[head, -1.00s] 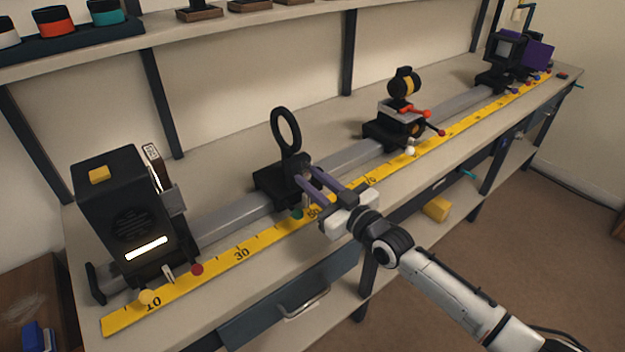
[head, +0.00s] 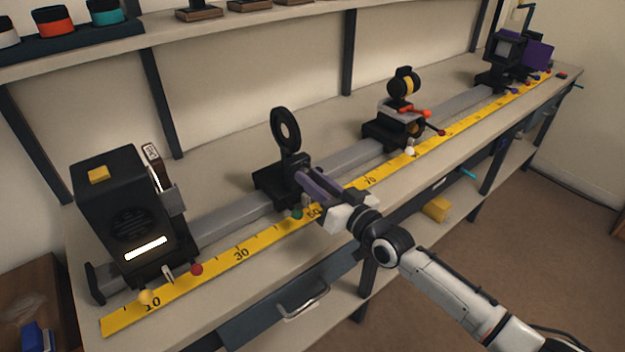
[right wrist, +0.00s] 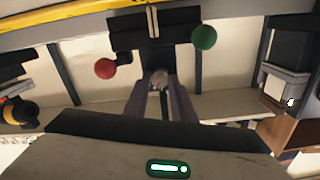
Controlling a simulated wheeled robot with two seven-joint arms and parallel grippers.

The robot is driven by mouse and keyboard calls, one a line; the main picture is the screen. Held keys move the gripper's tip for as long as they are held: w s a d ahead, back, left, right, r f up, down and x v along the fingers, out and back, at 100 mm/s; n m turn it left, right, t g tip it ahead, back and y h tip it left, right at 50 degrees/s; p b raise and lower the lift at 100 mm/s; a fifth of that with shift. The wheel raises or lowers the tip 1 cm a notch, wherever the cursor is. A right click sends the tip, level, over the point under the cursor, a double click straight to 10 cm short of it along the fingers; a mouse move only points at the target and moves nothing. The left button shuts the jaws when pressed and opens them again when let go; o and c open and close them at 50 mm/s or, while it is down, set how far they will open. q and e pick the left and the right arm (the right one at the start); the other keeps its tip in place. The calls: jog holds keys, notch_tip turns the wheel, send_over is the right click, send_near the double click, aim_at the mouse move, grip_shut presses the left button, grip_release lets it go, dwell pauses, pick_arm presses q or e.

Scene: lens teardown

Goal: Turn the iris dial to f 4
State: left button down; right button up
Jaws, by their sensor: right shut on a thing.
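The iris (head: 286,130) is a black ring on a short post, upright on a black carriage (head: 268,185) on the rail. Its opening shows as a small pale hole inside a wide dark band. My right gripper (head: 306,182) reaches the carriage's front, with its purple fingers shut on the iris dial. In the right wrist view the dial (right wrist: 158,78) is a small grey round knob between the fingertips. The fingers hide most of it in the head view, and I cannot read any f mark. My left gripper is not in view.
A lamp box (head: 115,215) stands at the rail's left end. A lens carriage with a yellow-banded lens (head: 404,84) stands farther right. A yellow scale (head: 215,262) runs along the front. Green (right wrist: 203,37) and red (right wrist: 105,68) balls flank the held dial.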

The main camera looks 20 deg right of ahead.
jog(key=o, duration=1.1)
jog(key=shift+c, duration=0.2)
jog(key=v, duration=1)
jog(key=shift+s, duration=0.2)
jog(key=shift+d, duration=0.1)
